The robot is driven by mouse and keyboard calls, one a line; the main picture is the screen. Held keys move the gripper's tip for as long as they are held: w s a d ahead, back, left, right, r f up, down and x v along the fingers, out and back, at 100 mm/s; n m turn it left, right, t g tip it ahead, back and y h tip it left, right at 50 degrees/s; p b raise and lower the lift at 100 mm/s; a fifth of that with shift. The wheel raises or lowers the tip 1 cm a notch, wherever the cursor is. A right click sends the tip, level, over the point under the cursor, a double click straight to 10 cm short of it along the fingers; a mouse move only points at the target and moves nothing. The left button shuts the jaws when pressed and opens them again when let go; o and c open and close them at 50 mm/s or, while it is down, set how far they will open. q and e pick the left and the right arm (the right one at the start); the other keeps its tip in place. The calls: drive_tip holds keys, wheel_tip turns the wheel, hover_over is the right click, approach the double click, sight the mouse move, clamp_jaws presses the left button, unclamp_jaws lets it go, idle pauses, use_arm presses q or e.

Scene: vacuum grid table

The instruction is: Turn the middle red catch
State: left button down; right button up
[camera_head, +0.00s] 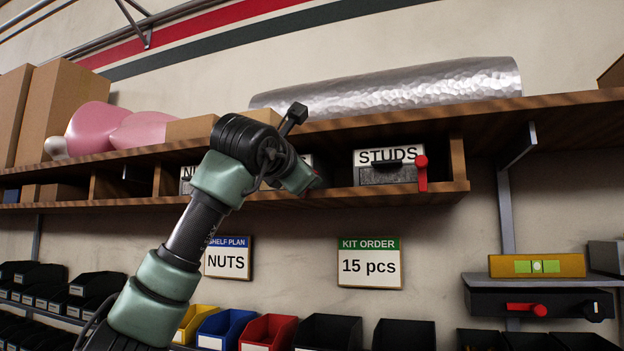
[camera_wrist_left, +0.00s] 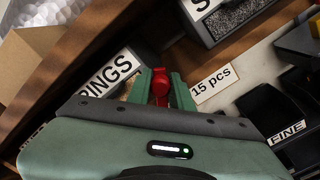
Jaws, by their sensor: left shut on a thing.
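In the left wrist view the red catch (camera_wrist_left: 160,82) stands between the two green fingers of my left gripper (camera_wrist_left: 161,90), which is shut on it. The catch sits beside the right end of a drawer front whose label reads "RINGS" (camera_wrist_left: 110,74), its start cut off from sight. In the head view my left gripper (camera_head: 305,181) reaches the middle of the shelf's drawer row and hides the middle catch and most of that drawer. To its right is the "STUDS" drawer (camera_head: 365,176) with its own upright red catch (camera_head: 422,174). My right gripper is not in view.
A wooden shelf (camera_head: 560,118) holds the drawers, with a silver roll (camera_head: 400,90) and cardboard boxes (camera_head: 62,110) on top. Below hang a "KIT ORDER" sign (camera_head: 369,262) and a "NUTS" sign (camera_head: 227,259). Bins line the bottom. A black unit with a red lever (camera_head: 527,309) is at right.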

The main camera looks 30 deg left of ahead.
use_arm(q)
drive_tip(key=shift+s+a+r+n, duration=0.1)
drive_tip(key=shift+a+n, duration=0.25)
drive_tip(key=shift+n, duration=0.75)
drive_tip(key=shift+s+a+r+n, duration=0.1)
drive_tip(key=shift+a+n, duration=0.3)
drive_tip(key=shift+n, duration=0.7)
drive_tip(key=shift+s+a+n, duration=0.1)
drive_tip(key=shift+a+n, duration=0.25)
drive_tip(key=shift+n, duration=0.75)
drive_tip(key=c, duration=1.3)
unclamp_jaws()
drive_tip(key=shift+a, duration=0.1)
drive_tip(key=shift+o, duration=0.2)
drive_tip(key=shift+s, duration=0.15)
drive_tip(key=b+v, duration=0.3)
drive_tip(key=v, duration=0.4)
drive_tip(key=shift+s+b, duration=0.25)
drive_tip(key=shift+b, duration=0.15)
